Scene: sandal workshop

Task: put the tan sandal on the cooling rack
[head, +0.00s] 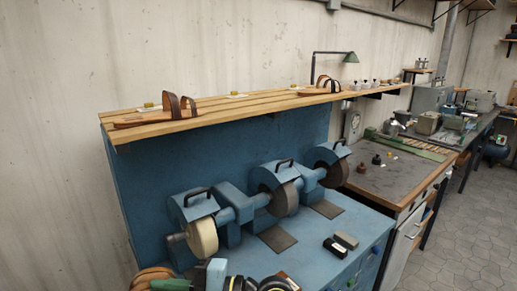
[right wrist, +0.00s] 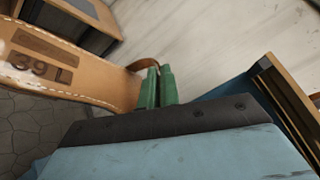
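The tan sandal (right wrist: 70,72), stamped "39 L", hangs at the left of the right wrist view; part of it lies outside that view. My right gripper (right wrist: 155,88) has its green fingers close together at the sandal's brown strap and looks shut on it. In the head view this gripper (head: 170,285) and the striped edge of the sandal (head: 153,274) show at the bottom edge, in front of the blue machine and below rack height. The slatted wooden cooling rack (head: 215,112) runs along the machine's top. My left gripper is not in view.
One sandal (head: 140,122) lies at the rack's left end, another (head: 318,91) farther right, with bare slats between. Grinding wheels (head: 203,237) stick out below the rack. A workbench (head: 400,172) stands at right.

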